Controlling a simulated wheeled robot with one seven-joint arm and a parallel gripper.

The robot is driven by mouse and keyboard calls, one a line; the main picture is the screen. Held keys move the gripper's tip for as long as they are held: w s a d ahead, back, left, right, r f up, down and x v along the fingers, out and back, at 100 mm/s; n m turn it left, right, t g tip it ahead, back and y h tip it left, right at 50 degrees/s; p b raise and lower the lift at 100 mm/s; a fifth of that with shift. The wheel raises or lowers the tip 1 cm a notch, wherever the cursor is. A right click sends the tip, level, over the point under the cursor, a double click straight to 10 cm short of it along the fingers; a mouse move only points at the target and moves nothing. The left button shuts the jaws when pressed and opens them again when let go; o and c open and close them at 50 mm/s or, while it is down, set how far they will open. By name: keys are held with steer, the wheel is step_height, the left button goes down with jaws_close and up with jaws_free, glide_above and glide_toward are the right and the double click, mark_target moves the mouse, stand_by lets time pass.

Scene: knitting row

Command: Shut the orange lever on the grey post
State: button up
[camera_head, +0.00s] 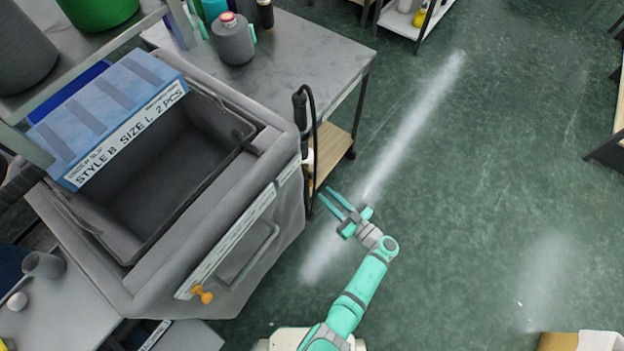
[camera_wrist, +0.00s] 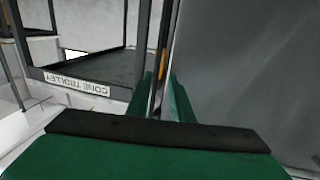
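An orange lever-like piece (camera_head: 203,294) sits on the lower front edge of the large grey bin in the head view. A small orange strip (camera_wrist: 162,62) shows in the wrist view, beside a dark upright post (camera_wrist: 142,40); I cannot tell if it is the lever. In the head view a slim upright post with a black grip (camera_head: 300,108) and a hanging cable stands at the bin's right side. My gripper (camera_head: 325,196) is beside the foot of this post, its two teal fingers apart, with nothing seen held. Its fingers (camera_wrist: 160,84) also show in the wrist view.
The grey bin (camera_head: 250,185) fills the left, with a blue labelled box (camera_head: 105,105) on its rim. A grey table (camera_head: 300,50) stands behind. A trolley labelled in mirrored letters (camera_wrist: 76,84) is in the wrist view. The green floor (camera_head: 480,170) at right is clear.

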mark_target(313, 181)
steer(key=x, duration=0.9)
steer(key=shift+w, duration=0.1)
jaws_close()
